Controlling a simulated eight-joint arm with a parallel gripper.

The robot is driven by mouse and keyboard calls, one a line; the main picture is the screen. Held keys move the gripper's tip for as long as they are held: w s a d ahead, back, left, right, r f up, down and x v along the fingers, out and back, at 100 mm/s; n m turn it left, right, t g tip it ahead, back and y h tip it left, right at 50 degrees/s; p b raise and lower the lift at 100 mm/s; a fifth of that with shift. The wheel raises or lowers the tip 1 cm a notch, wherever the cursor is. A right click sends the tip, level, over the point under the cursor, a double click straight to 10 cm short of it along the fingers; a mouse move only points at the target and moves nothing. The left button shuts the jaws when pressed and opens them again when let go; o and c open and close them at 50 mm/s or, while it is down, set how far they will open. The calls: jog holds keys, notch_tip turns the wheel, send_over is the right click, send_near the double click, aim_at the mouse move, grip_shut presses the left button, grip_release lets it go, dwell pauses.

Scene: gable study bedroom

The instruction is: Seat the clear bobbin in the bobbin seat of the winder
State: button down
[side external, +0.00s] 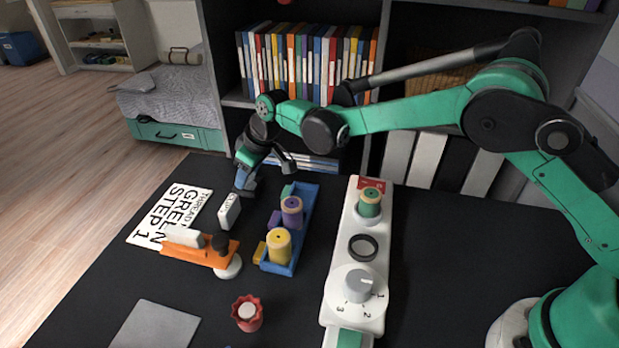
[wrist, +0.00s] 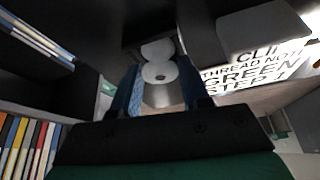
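My gripper (side external: 243,190) is at the far left of the black table, pointing down. The white winder (side external: 341,270) stands at the middle right, away from my gripper. It has a green spool (side external: 370,202) at the back, a dark-ringed round seat (side external: 363,248) that looks empty, and a numbered dial (side external: 359,286).
A lettered card (side external: 160,222) lies below my gripper. An orange holder (side external: 190,254) and a blue rack (side external: 300,222) with purple (side external: 292,212) and yellow (side external: 279,245) spools lie between it and the winder. Shelves (side external: 229,80) border the back.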

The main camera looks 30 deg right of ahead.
jog(key=shift+r, duration=0.1)
notch_tip(320, 180, up, 10)
jog(key=s+d+r, duration=0.3)
jog(key=s+r, duration=0.3)
jog(key=s, duration=0.1)
jog(key=s+d+r, duration=0.3)
jog(key=s+r, duration=0.3)
jog(key=s, duration=0.1)
jog(key=s+d, duration=0.3)
jog(key=s, duration=0.7)
notch_tip(320, 180, down, 20)
jog(key=shift+w+f, duration=0.15)
jog(key=shift+f, duration=0.05)
